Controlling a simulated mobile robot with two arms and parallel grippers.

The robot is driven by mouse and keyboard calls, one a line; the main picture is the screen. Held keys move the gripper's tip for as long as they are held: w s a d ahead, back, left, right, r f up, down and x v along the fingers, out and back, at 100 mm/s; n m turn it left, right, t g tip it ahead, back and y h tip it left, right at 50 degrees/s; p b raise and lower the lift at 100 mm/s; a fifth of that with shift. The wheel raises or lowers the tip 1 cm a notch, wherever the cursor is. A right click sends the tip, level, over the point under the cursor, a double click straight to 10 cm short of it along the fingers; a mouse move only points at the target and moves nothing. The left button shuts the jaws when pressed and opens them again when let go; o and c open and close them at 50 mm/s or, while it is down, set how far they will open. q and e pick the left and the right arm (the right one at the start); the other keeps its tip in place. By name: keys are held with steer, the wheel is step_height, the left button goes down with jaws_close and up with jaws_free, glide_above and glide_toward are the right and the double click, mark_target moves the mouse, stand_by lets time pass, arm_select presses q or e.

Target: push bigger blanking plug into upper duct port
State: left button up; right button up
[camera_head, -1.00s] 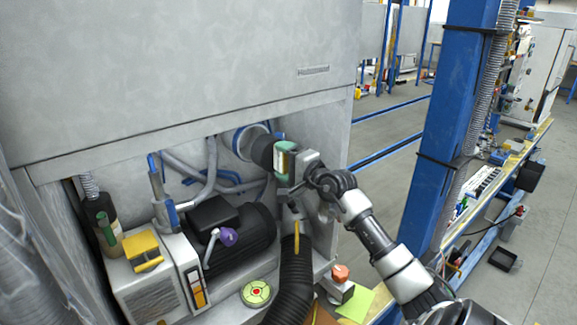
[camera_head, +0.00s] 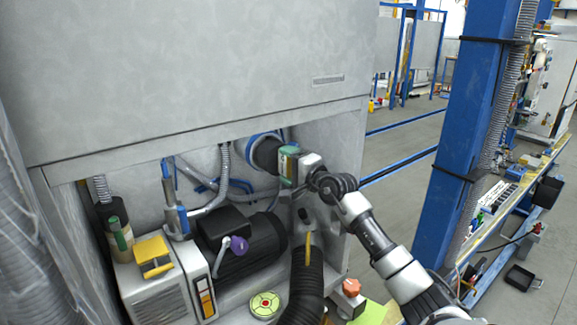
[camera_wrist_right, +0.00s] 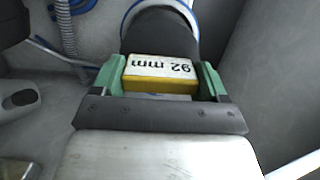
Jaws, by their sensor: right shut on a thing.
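The bigger blanking plug is a black round body (camera_head: 266,153) with a grip block (camera_wrist_right: 160,72) marked "92 mm" on white above yellow. The upper duct port (camera_head: 251,145) shows as a blue ring at the back of the cabinet recess; its blue and white rim also shows in the wrist view (camera_wrist_right: 128,12). My right gripper (camera_head: 289,163) is shut on the plug's block, with a green finger pad at each side in the wrist view (camera_wrist_right: 160,85). The plug lies against or partly in the port; its depth is hidden. My left gripper is out of view.
A black corrugated hose (camera_head: 302,285) rises below my right gripper. A dark motor (camera_head: 250,245) and a grey box with a yellow bracket (camera_head: 155,260) stand left. The cabinet's side wall (camera_head: 335,165) is close on the right; the upper panel (camera_head: 190,80) overhangs.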

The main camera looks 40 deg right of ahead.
mark_target(277, 157)
steer(key=shift+b, duration=0.5)
stand_by(1.1)
steer(key=shift+w+d+b, duration=0.15)
steer(key=shift+w+b, duration=0.45)
steer(key=shift+w, duration=0.65)
steer(key=shift+w+d+b, duration=0.15)
steer(key=shift+w+b, duration=0.4)
steer(key=shift+w, duration=0.7)
steer(key=shift+w+d+b, duration=0.15)
steer(key=shift+w+b, duration=0.6)
steer(key=shift+w, duration=0.45)
steer(key=shift+w+d+b, duration=0.1)
steer(key=shift+w+b, duration=0.65)
steer(key=shift+w, duration=0.4)
steer(key=o, duration=1.3)
steer(key=shift+f, duration=0.15)
steer(key=shift+s+f, duration=0.15)
steer(key=shift+s, duration=0.1)
steer(key=shift+o, duration=0.4)
steer(key=s+b, duration=0.1)
steer(key=s, duration=0.7)
steer(key=shift+s+d+b, duration=0.15)
steer(key=shift+s+b, duration=0.2)
steer(key=shift+s, duration=0.05)
steer(key=shift+s+r, duration=0.3)
steer(key=shift+s, duration=0.45)
